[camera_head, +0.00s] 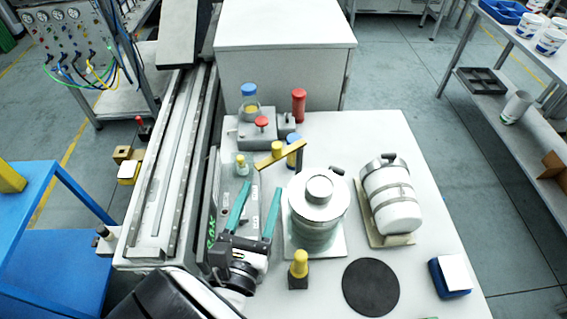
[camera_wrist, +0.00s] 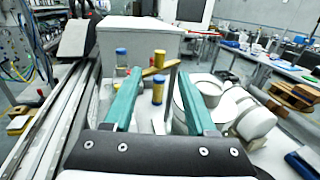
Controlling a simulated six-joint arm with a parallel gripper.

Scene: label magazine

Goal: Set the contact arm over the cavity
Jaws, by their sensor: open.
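The contact arm appears to be a flat brass-coloured bar (camera_head: 268,160) with a yellow knob (camera_head: 277,148) on top and a dark post (camera_head: 299,158) at its right end. It slants up to the right, left of the large metal canister. The bar also shows in the wrist view (camera_wrist: 150,71), between and beyond the fingertips. My gripper (camera_head: 261,186) has two teal fingers, spread apart and empty, short of the bar and not touching it. In the wrist view my gripper (camera_wrist: 162,76) is open too. I cannot make out the cavity with certainty.
A lidded metal canister (camera_head: 318,222) stands close right of my gripper. A strapped white tank (camera_head: 390,198) lies further right. A yellow-topped peg (camera_head: 299,264) and black disc (camera_head: 371,287) are nearer. A grey block (camera_head: 256,133) with a red knob stands behind. A rail (camera_head: 170,165) runs along the left.

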